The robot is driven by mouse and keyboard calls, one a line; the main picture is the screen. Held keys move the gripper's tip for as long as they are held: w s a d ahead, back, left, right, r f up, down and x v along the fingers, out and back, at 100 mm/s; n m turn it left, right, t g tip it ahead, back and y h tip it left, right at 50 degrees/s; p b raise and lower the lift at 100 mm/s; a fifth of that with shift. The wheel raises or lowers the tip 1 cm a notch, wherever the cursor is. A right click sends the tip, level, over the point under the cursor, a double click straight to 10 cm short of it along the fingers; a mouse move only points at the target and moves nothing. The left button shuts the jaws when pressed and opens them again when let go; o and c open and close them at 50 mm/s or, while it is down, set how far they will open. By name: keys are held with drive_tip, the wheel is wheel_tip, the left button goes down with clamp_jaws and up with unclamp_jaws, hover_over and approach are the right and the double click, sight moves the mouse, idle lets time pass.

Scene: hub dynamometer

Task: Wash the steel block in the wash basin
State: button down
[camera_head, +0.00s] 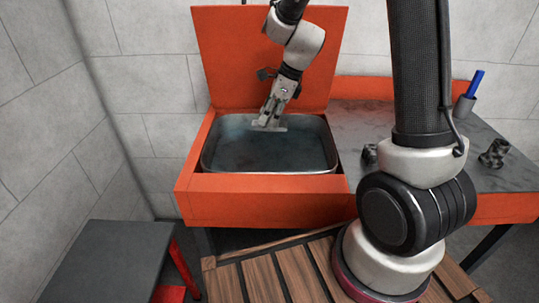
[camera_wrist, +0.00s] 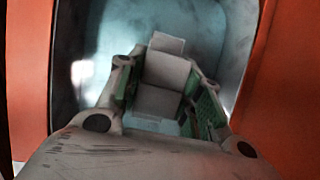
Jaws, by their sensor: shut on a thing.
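The steel block (camera_head: 271,126) is a flat grey piece held at my gripper's fingertips, over the wash basin. In the wrist view the block (camera_wrist: 168,68) is pale grey and sits between the two green-padded fingers. My gripper (camera_head: 268,119) points down and is shut on it; it also shows in the wrist view (camera_wrist: 160,95). The wash basin (camera_head: 222,172) is a grey metal tub with dark bluish liquid, set in an orange frame. The block is above or at the liquid near the back of the basin; I cannot tell whether it touches the liquid.
An orange lid (camera_head: 225,55) stands raised behind the basin. To the right, a grey worktop (camera_head: 480,140) holds a dark metal part (camera_head: 495,153) and a cup (camera_head: 464,106) with a blue item. A dark table (camera_head: 110,262) stands at the lower left. Wooden slats (camera_head: 270,282) lie in front.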

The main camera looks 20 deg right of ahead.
drive_tip(key=shift+r, duration=0.1)
drive_tip(key=shift+r, duration=1.95)
